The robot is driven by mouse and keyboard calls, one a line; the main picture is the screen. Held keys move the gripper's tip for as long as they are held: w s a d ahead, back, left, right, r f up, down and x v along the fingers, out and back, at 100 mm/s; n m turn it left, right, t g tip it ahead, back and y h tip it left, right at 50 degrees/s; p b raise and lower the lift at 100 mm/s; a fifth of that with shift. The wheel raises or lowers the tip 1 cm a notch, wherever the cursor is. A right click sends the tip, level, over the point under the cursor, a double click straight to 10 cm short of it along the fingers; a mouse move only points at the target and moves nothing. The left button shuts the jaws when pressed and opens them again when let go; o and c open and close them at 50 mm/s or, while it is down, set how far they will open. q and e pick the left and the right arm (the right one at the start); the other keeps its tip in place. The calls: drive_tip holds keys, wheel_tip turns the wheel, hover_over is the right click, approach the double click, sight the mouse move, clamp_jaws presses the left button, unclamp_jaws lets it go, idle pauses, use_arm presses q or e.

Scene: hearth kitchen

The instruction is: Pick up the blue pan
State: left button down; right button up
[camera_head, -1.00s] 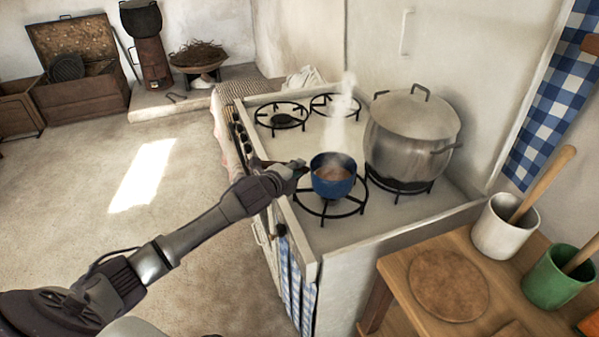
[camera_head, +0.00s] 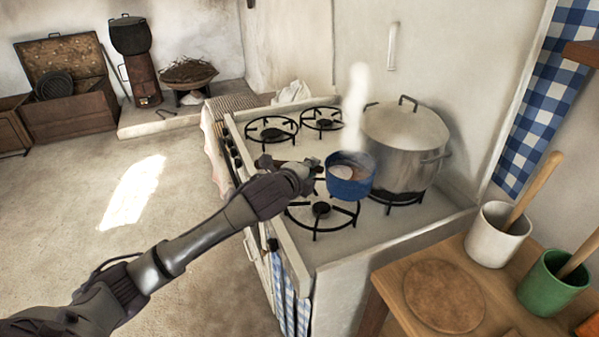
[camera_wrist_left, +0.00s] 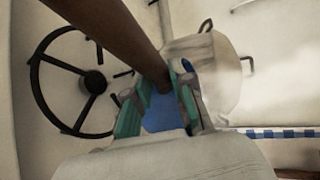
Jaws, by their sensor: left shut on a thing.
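The blue pan (camera_head: 350,182) is a small round pan with brownish contents and steam rising from it. In the head view it is held above the front right burner (camera_head: 322,210), tilted a little, close to the large steel pot. My left gripper (camera_head: 306,176) is shut on the pan's brown handle, just left of the pan body. In the left wrist view the brown handle (camera_wrist_left: 122,38) runs between the fingers (camera_wrist_left: 160,108), with a patch of the blue pan (camera_wrist_left: 166,113) behind them. My right gripper does not show.
A large lidded steel pot (camera_head: 402,150) stands on the back right burner. Two left burners (camera_head: 272,129) are empty. A wooden table (camera_head: 392,292) at front right holds a round board (camera_head: 444,295), a white crock (camera_head: 496,238) and a green crock (camera_head: 549,287).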

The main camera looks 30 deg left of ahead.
use_arm(q)
drive_tip(key=shift+s+d+r, duration=0.1)
drive_tip(key=shift+d+r, duration=0.4)
drive_tip(key=shift+d, duration=0.25)
drive_tip(key=shift+s+d+r, duration=0.1)
drive_tip(key=shift+d+r, duration=0.4)
drive_tip(key=shift+d, duration=0.3)
drive_tip(key=shift+s+d+r, duration=0.1)
drive_tip(key=shift+d+r, duration=0.4)
drive_tip(key=shift+d, duration=0.25)
